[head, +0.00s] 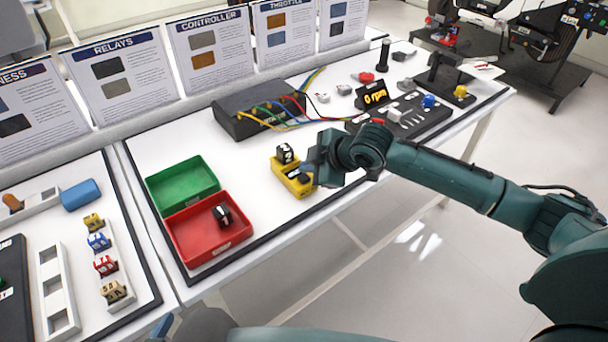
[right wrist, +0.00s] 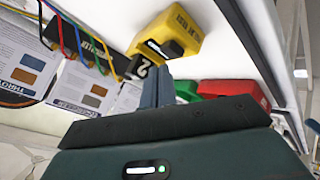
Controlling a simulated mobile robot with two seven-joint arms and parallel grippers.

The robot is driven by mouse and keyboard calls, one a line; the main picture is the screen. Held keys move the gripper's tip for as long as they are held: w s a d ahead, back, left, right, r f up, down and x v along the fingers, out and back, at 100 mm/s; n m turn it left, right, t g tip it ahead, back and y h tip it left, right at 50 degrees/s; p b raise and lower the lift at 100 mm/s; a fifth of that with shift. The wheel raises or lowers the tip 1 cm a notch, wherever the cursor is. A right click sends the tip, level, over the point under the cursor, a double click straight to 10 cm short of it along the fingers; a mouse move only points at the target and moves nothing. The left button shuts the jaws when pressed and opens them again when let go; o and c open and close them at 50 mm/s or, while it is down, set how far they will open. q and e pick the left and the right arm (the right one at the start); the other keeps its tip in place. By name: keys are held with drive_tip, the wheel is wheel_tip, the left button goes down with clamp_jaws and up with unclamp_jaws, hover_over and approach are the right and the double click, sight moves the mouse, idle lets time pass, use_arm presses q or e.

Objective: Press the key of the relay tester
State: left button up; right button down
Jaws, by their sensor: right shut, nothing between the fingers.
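The relay tester (head: 296,186) is a small yellow block near the table's front edge, right of the trays. A black relay (head: 285,153) with a white marking sits at its far end; in the right wrist view this relay (right wrist: 141,68) shows a "2". My right gripper (head: 308,171) is shut and empty, close at the tester's right side. In the right wrist view the shut fingers (right wrist: 157,88) point toward the tester (right wrist: 190,22), near a dark part with a white strip on its face. I cannot tell whether they touch it. At the lower left, part of my left gripper (head: 162,327) shows.
A green tray (head: 158,188) stands empty; a red tray (head: 187,254) beside it holds a black relay (head: 222,215). Behind the tester is a black box (head: 235,122) with coloured cables. The white tabletop between tester and trays is clear.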

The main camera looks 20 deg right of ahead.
sight(308, 179)
use_arm(q)
wheel_tip(308, 179, up, 6)
drive_tip(key=p, duration=0.5)
drive_tip(key=shift+f+p, duration=0.15)
drive_tip(key=shift+p, duration=0.15)
use_arm(e)
wheel_tip(308, 179, up, 5)
drive_tip(key=shift+r, duration=0.1)
